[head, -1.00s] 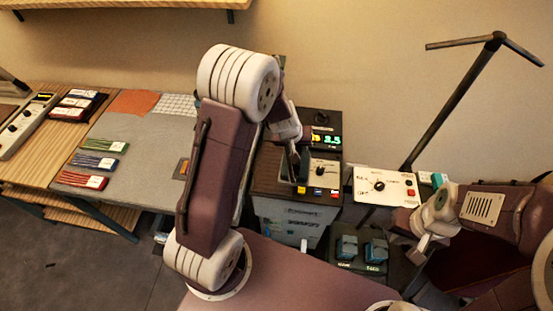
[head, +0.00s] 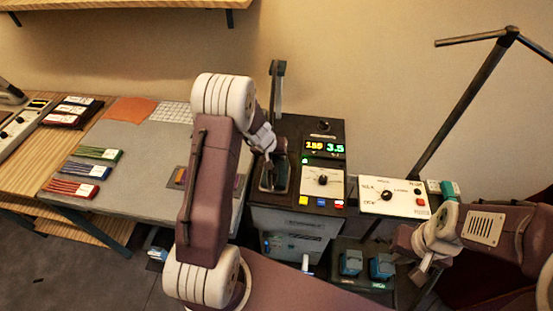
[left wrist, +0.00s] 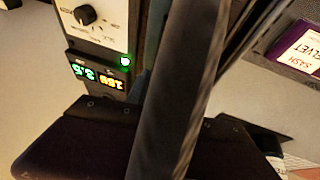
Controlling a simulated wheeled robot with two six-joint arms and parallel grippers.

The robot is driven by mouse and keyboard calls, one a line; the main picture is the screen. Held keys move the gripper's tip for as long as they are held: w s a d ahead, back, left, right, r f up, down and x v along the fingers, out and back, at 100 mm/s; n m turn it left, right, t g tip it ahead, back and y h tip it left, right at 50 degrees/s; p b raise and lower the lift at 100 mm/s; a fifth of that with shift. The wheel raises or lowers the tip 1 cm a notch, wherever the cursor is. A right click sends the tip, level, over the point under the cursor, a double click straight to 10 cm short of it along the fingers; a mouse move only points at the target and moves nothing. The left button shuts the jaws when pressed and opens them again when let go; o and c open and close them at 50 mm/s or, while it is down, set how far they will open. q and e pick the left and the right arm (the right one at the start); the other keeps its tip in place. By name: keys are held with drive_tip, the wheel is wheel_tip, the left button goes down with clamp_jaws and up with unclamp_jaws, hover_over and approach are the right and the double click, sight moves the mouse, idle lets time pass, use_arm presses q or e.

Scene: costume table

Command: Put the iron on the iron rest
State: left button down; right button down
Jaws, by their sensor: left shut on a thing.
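My left gripper (head: 271,168) is over the left part of the dark station (head: 323,126), beside its knob panel. In the left wrist view a long dark bar (left wrist: 180,90) runs between its dark fingers, and the gripper is shut on it; it appears to be the iron's handle. The rest of the iron is hidden or too dark to make out. A dark framed recess (head: 280,186) beside the knob panel looks like the iron rest. I cannot tell whether the iron touches it. My right gripper (head: 418,265) is low at the right; its jaws are unclear.
The station display (head: 324,147) reads 180 and 3.5. A dark post (head: 277,88) stands behind the gripper. A white control box (head: 394,194) is to the right, with blue blocks (head: 366,265) below it. The grey mat (head: 155,150) at the left has much bare room.

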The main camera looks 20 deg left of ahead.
use_arm(q)
drive_tip(key=shift+r, duration=0.1)
drive_tip(key=c, duration=1.1)
unclamp_jaws()
drive_tip(key=shift+s, duration=0.1)
